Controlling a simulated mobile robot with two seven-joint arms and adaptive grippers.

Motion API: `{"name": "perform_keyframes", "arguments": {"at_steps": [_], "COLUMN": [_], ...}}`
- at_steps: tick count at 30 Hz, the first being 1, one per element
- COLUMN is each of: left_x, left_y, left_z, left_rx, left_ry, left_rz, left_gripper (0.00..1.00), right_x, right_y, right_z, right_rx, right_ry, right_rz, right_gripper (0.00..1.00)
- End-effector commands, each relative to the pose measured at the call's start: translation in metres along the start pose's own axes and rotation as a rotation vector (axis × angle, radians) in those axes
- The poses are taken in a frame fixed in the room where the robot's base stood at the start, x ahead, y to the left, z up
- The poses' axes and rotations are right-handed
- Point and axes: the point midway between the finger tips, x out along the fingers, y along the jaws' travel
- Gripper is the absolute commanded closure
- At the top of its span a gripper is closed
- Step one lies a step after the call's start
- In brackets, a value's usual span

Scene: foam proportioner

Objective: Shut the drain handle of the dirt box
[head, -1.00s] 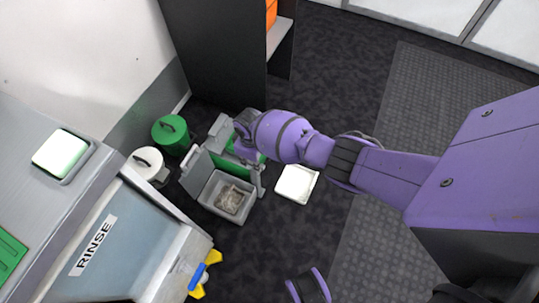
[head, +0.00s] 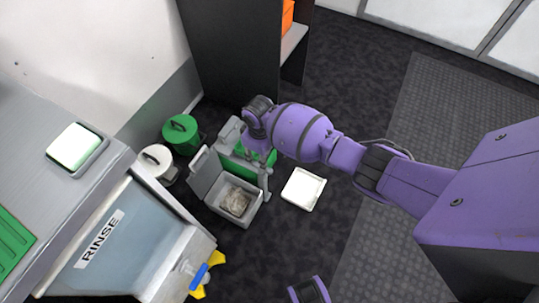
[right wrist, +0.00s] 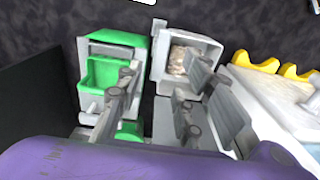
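The dirt box (head: 211,205) is a grey open box with pale debris inside; its grey lid stands tilted up on the left. In the right wrist view the dirt box (right wrist: 214,46) is at upper right. A grey upright lever (head: 266,185), apparently the drain handle, is on its right side; a grey lever (right wrist: 158,27) also shows in the right wrist view. My left gripper is out of view.
A grey box with a green inside (right wrist: 103,73) adjoins the dirt box. Green (head: 180,130) and white (head: 155,160) lidded buckets stand left. A white tray (head: 303,189) lies right. The rinse sink (head: 130,250) is at lower left; a dark cabinet (head: 230,50) stands behind.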

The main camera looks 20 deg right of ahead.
Motion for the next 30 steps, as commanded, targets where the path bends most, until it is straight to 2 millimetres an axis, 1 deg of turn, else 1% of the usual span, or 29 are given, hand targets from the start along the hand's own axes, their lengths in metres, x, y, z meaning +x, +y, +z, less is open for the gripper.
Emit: {"name": "perform_keyframes", "arguments": {"at_steps": [1, 3, 6, 9, 14, 30], "left_x": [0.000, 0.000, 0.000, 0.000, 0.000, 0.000], "left_y": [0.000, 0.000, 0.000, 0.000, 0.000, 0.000], "left_z": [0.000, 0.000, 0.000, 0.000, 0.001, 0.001], "left_rx": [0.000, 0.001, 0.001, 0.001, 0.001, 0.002], "left_ry": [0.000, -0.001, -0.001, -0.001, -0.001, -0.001], "left_rz": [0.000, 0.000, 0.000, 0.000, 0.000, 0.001], "left_gripper": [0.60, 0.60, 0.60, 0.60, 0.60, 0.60], "right_x": [-0.012, -0.025, -0.039, -0.048, -0.053, -0.054], "right_y": [0.002, 0.001, 0.001, 0.000, 0.000, 0.001], "right_z": [-0.001, -0.001, 0.000, 0.000, 0.001, -0.002], "right_rx": [-0.001, -0.001, 0.000, 0.000, 0.001, 0.005], "right_ry": [0.004, 0.003, 0.002, 0.001, -0.001, 0.008], "right_rz": [0.002, 0.002, 0.001, 0.000, -0.001, 0.001], "right_gripper": [0.66, 0.66, 0.66, 0.66, 0.66, 0.66]}}
